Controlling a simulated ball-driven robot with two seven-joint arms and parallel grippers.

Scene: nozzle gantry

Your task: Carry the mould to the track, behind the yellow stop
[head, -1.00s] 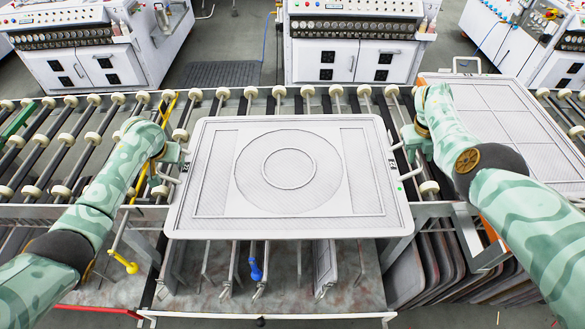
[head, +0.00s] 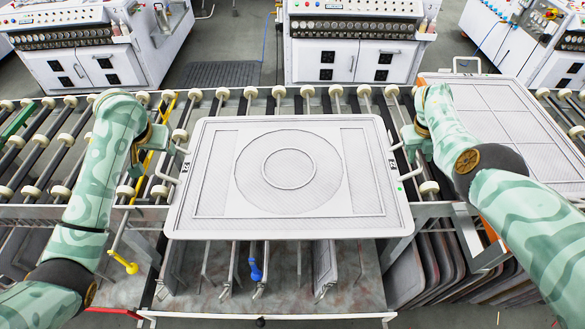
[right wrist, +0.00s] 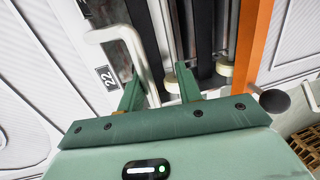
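The mould (head: 290,221), a wide pale grey tray with raised rings, lies flat, its far part over the track and its near part over the front rack. The track (head: 73,173) is a roller conveyor running across the view. A yellow bar with a knob (head: 124,263), probably the stop, is left of the mould. My left gripper (head: 154,148) is beyond the mould's left handle (head: 164,183), apart from it; its fingers are too small to read. My right gripper (head: 407,143) is at the right handle; the right wrist view shows its fingers (right wrist: 160,85) apart, with the handle bar (right wrist: 137,45) reaching between them.
Another panel with a grid pattern (head: 505,115) lies on the track at the right, with an orange edge beside it. Several plates (head: 420,262) stand upright under the front. A blue knob (head: 255,270) sits below the mould. White cabinets (head: 352,60) stand behind the track.

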